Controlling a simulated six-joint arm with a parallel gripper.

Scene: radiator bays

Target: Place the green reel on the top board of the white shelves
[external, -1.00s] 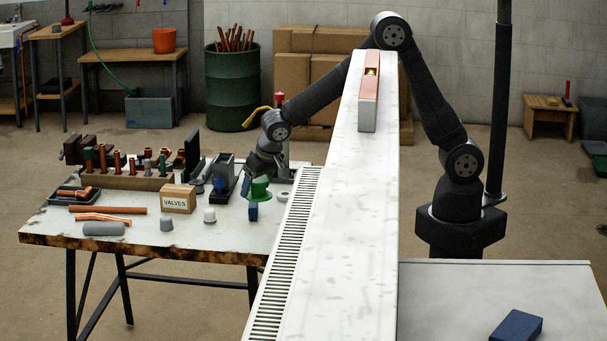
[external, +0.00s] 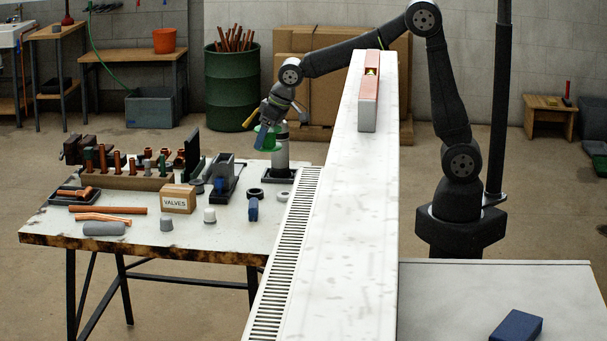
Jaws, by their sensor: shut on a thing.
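The green reel (external: 274,137) is held in my gripper (external: 263,136), which is shut on it. It hangs in the air above the back right part of the workbench, just left of the grey cylindrical stand. My gripper's fingers cover part of the reel. I cannot make out the white shelves in this view.
A long white ledge with a slotted grille (external: 285,255) runs between the workbench (external: 130,225) and my base, with a spirit level (external: 369,95) on it. A blue item (external: 253,209), dark rings and a VALVES box (external: 178,198) stand on the bench.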

